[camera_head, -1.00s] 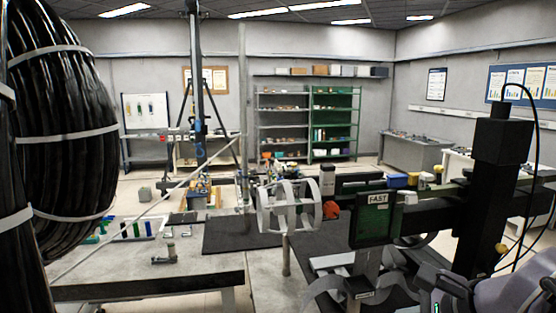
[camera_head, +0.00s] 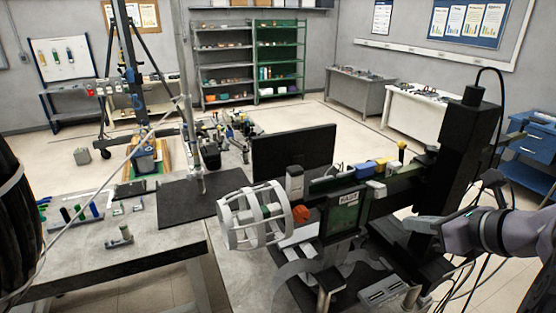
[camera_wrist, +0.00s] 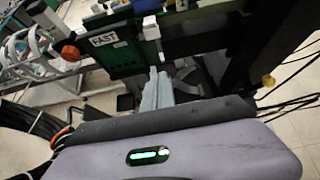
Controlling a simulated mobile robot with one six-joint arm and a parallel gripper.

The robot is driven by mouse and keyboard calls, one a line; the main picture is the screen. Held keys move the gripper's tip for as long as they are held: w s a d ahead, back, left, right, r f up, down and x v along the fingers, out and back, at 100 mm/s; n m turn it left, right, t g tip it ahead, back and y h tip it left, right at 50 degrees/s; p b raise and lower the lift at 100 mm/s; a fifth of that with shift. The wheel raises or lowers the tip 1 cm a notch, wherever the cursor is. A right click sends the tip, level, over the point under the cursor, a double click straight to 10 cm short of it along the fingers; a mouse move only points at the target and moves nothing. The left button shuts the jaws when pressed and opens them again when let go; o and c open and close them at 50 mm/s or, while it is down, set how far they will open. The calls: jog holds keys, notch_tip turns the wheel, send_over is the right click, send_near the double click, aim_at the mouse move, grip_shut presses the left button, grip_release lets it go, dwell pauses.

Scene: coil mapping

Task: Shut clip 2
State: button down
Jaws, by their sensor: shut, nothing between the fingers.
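No clip marked 2 can be made out in either view. A white cage-like reel (camera_head: 255,215) with an orange-red knob (camera_head: 301,214) stands beside a dark green panel marked FAST (camera_head: 345,213). My gripper (camera_head: 412,223) is right of the panel, low in front of the black column, apart from the reel. In the wrist view my gripper's grey fingers (camera_wrist: 156,88) are together and empty, below the FAST panel (camera_wrist: 113,48); the knob (camera_wrist: 70,52) shows at left.
A black column (camera_head: 465,150) with hanging cables stands close behind my gripper. A large black cable coil (camera_head: 15,215) fills the left edge. A grey bench (camera_head: 160,240) carries small parts and a dark mat (camera_head: 190,198). Open floor lies toward the back shelves (camera_head: 278,60).

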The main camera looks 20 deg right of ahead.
aim_at(376, 189)
jog(key=w+p, duration=0.1)
jog(key=w, duration=0.6)
jog(key=shift+w+a+f, duration=0.25)
jog(key=shift+w+f, duration=0.1)
jog(key=shift+w, duration=0.05)
